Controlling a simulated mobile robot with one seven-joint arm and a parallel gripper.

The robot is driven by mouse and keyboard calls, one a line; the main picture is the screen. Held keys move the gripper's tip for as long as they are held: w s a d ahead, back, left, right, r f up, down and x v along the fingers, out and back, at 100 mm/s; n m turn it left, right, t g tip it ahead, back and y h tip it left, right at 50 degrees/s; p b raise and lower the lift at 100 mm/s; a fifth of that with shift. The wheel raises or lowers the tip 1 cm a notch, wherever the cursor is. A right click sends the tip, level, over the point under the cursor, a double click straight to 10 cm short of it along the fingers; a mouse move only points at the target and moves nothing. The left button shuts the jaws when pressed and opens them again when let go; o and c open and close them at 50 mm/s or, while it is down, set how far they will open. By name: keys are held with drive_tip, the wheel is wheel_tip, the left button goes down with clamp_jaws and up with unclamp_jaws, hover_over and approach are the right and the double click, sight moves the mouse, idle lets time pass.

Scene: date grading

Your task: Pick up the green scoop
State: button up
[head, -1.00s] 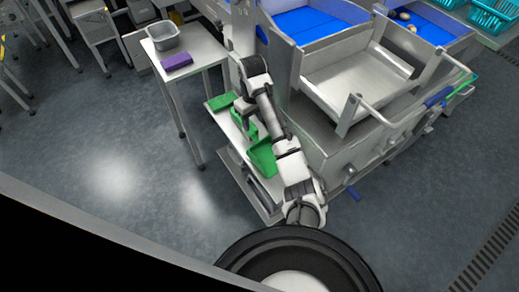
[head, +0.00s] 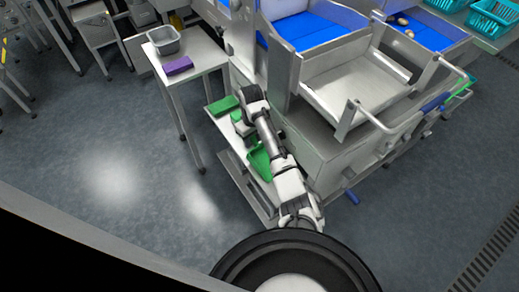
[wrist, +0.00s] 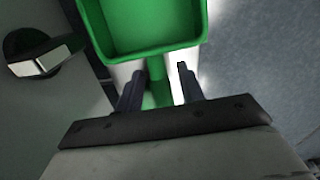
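The green scoop (head: 260,164) lies on a low white shelf (head: 228,137) beside the machine, partly covered by my arm in the head view. In the wrist view the scoop's pan (wrist: 150,25) fills the top, and its handle (wrist: 157,88) runs down between my fingers. My gripper (wrist: 160,84) is open, with one finger on each side of the handle and a visible gap at the right finger. In the head view my gripper is mostly hidden by my arm.
A green block (head: 223,105) lies at the shelf's far end. A small table (head: 205,58) with a grey tub (head: 164,41) and a purple block (head: 177,66) stands to the left. The machine (head: 325,150) rises close on the right. Open floor (head: 110,150) lies to the left.

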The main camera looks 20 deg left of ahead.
clamp_jaws()
drive_tip(key=shift+r, duration=0.1)
